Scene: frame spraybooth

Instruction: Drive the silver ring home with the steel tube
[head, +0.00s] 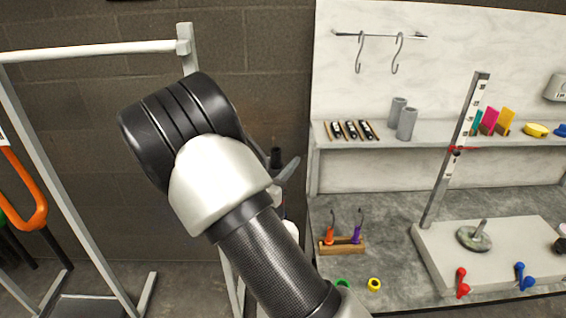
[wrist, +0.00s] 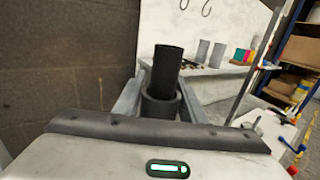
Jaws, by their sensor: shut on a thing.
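My gripper (wrist: 160,106) is shut on a wide dark grey tube (wrist: 160,108), which looks like the steel tube. A narrower black tube (wrist: 168,64) rises out of its top, so the wide tube seems to be around it. In the head view my arm hides most of this; only a fingertip of my gripper (head: 287,169) and a short black tube end (head: 276,156) show beside the arm. The lower end of the held tube is hidden in both views. I cannot make out the silver ring in either view.
A shelf (head: 350,143) on the right holds two light grey tubes (head: 407,124). The bench below bears a wooden tool block (head: 343,247), a yellow ring (head: 374,284) and a pale plate (head: 440,258) with an upright rail (head: 456,150). A metal rack (head: 95,50) stands left.

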